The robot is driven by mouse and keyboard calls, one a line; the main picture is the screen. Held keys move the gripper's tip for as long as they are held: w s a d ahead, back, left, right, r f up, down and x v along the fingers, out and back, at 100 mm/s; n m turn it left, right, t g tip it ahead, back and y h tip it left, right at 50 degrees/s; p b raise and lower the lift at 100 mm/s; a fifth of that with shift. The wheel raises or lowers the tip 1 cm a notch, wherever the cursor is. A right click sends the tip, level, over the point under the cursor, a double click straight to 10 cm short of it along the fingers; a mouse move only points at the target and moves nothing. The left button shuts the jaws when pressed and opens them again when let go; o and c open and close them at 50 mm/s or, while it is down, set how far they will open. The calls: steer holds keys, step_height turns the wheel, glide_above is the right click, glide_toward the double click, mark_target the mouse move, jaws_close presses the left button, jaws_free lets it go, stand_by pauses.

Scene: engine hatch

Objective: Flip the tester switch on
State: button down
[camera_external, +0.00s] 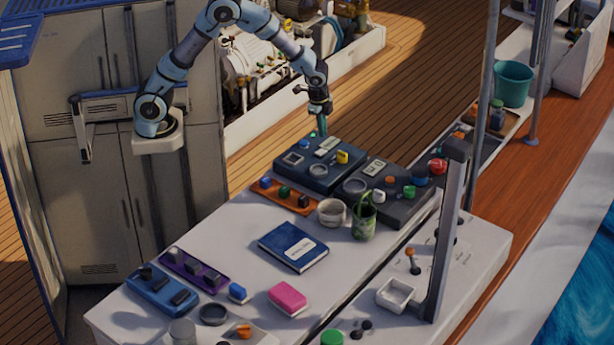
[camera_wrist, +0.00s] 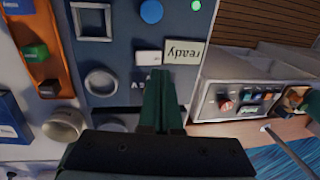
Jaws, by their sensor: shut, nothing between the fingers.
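A dark blue panel (camera_external: 300,172), which looks like the tester, lies at the back of the white worktop. It carries a square frame, a round ring, a yellow part and a pale display. In the wrist view the panel (camera_wrist: 115,20) shows a display reading "ready" (camera_wrist: 181,53), a white block (camera_wrist: 149,57) beside it, a blue knob (camera_wrist: 151,11) and a small green light (camera_wrist: 196,5). I cannot tell which part is the switch. My gripper (camera_external: 322,131) is shut and empty, pointing down over the panel's back edge. In the wrist view its fingers (camera_wrist: 164,80) hide part of the panel.
A second dark panel (camera_external: 385,208) with several knobs lies to the right. A grey post (camera_external: 447,240) rises at the right.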

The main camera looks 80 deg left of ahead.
step_height(320, 180, up, 8)
steer(key=b, duration=0.2)
steer(key=shift+w+a+r, duration=0.25)
steer(key=shift+w+a, duration=0.15)
steer(key=shift+a, duration=0.05)
